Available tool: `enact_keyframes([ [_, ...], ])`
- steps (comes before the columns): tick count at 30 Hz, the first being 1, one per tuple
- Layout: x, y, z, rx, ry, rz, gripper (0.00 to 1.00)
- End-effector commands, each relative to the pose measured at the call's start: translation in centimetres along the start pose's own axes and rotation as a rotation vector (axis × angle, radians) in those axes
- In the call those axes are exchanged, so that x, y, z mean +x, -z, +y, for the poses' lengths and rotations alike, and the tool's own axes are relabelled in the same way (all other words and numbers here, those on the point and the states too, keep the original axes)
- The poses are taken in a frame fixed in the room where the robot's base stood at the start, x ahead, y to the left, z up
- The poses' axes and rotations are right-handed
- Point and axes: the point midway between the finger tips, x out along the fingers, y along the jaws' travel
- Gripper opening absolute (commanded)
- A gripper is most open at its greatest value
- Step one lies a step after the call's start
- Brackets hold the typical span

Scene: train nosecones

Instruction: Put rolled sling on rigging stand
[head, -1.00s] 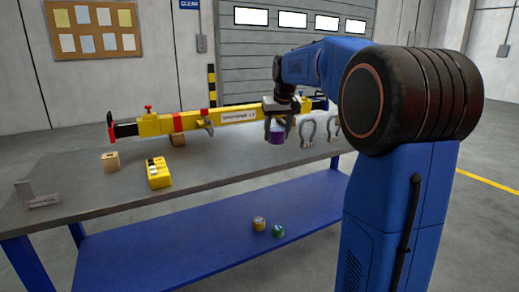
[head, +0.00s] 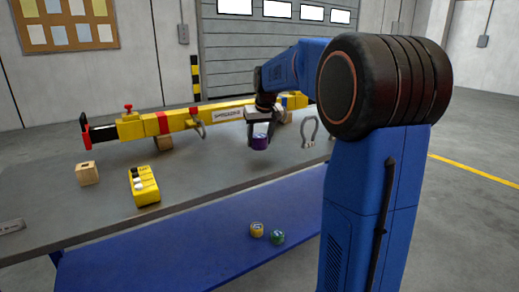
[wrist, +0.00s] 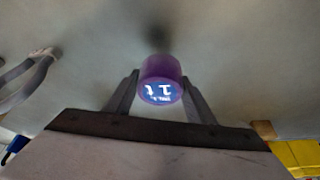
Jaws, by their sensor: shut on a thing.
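My gripper (head: 261,138) is shut on a purple rolled sling (head: 260,143) and holds it above the grey top of a workbench. In the wrist view the sling (wrist: 160,72) sits between the two fingers, with a white-marked blue label on its end face. The bench has a grey top (head: 225,170) and a blue lower shelf (head: 170,245). A yellow roll (head: 257,229) and a green roll (head: 277,237) rest on that shelf. I cannot tell for sure which part is called the rigging stand.
A long yellow spreader beam (head: 180,121) lies along the bench on wooden blocks (head: 164,143). A shackle (head: 310,131) stands right of my gripper. A yellow remote (head: 144,186) and a wooden block (head: 87,173) are at the left. The bench top between remote and sling is clear.

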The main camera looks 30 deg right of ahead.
Motion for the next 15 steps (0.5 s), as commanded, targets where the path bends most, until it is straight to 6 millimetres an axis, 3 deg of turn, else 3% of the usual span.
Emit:
enact_keyframes([
  [10, 3.1, -1.3, 0.0, 0.000, 0.000, -0.001, 0.21],
  [15, 3.5, -1.5, 0.0, 0.000, 0.000, 0.001, 0.21],
])
